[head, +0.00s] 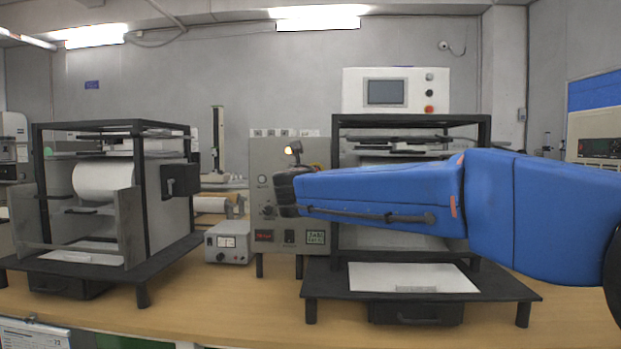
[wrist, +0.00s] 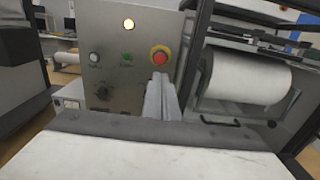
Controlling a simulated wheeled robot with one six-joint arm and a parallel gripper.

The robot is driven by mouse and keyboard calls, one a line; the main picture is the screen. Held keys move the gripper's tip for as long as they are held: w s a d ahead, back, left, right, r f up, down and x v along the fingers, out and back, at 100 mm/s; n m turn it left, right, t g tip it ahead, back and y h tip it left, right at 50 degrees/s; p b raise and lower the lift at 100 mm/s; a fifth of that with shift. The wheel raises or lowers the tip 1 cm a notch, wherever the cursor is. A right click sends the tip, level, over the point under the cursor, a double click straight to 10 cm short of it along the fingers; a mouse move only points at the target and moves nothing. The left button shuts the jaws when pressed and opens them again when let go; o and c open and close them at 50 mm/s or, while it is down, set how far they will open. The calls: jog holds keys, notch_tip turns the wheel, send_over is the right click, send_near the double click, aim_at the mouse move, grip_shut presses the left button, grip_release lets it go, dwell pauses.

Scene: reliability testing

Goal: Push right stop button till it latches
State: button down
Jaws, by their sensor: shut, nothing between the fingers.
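The red stop button (wrist: 159,58) with its yellow collar is on the grey control panel in the wrist view. Another red button (head: 429,109) is on the white box at the upper right.
The grey control panel (head: 290,158) stands between two black-framed machines, the left one (head: 140,210) and the right one (head: 480,225). A small meter box (head: 228,243) sits left of the panel. A white lamp (wrist: 129,24) is lit on the panel. The wooden bench front is clear.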

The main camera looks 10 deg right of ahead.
jog(key=x, duration=1.2)
jog(key=shift+w, duration=0.25)
jog(key=shift+d+f, duration=0.1)
jog(key=shift+d, duration=0.05)
jog(key=shift+x, duration=0.9)
